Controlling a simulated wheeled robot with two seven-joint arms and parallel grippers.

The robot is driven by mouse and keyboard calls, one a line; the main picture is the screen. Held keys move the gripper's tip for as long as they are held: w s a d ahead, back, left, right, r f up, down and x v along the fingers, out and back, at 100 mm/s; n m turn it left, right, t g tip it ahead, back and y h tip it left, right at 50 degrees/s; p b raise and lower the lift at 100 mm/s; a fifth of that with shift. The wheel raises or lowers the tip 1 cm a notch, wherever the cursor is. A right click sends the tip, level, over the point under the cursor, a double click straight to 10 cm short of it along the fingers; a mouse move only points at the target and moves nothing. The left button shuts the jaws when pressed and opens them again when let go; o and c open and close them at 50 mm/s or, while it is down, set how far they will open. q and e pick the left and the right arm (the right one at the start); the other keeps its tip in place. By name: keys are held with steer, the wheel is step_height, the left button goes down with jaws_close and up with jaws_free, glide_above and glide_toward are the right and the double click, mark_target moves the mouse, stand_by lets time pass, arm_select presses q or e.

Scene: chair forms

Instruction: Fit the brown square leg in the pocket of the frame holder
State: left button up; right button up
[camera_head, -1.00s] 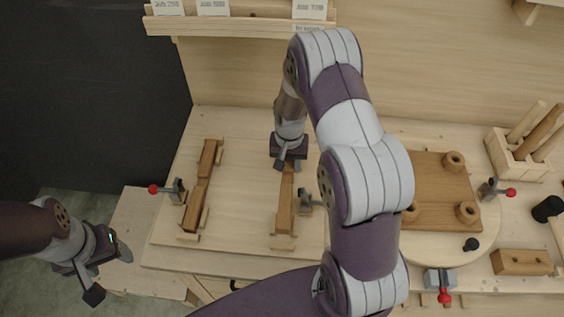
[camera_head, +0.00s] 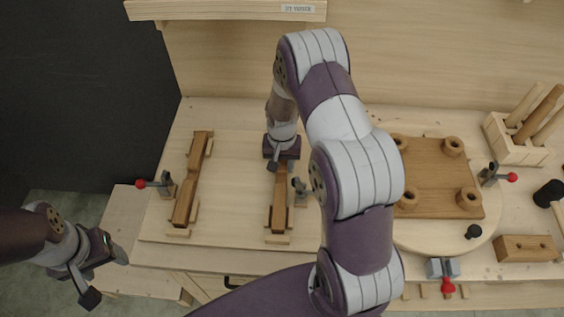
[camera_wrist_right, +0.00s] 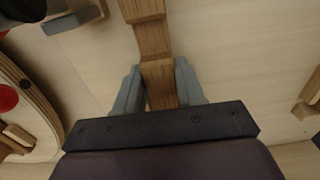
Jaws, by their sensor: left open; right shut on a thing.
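A brown square leg (camera_head: 279,212) lies along the pale board at the centre, its near end by a small wooden stop (camera_head: 278,239). My right gripper (camera_head: 282,164) is over its far part, pointing down. In the right wrist view my right gripper (camera_wrist_right: 160,90) is shut on the brown leg (camera_wrist_right: 152,42), a grey finger on each side. A similar brown piece (camera_head: 190,185) lies further left between small wooden blocks. I cannot tell which blocks form the pocket, or whether the held leg is fully seated. My left gripper (camera_head: 106,276) is open and empty at the lower left.
Red-knobbed clamps stand left (camera_head: 160,186) of the board, right (camera_head: 495,175) and in front (camera_head: 444,272). A brown square panel with round sockets (camera_head: 440,180) lies on a round plate at right. A peg block (camera_head: 517,139) stands behind. The board is bare between the two brown pieces.

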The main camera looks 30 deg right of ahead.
steer(key=shift+f, duration=0.25)
stand_by(0.4)
steer(key=o, duration=1.2)
steer(key=shift+o, duration=0.2)
step_height(320, 180, up, 13)
steer(key=b, duration=0.2)
steer(key=shift+f, duration=0.15)
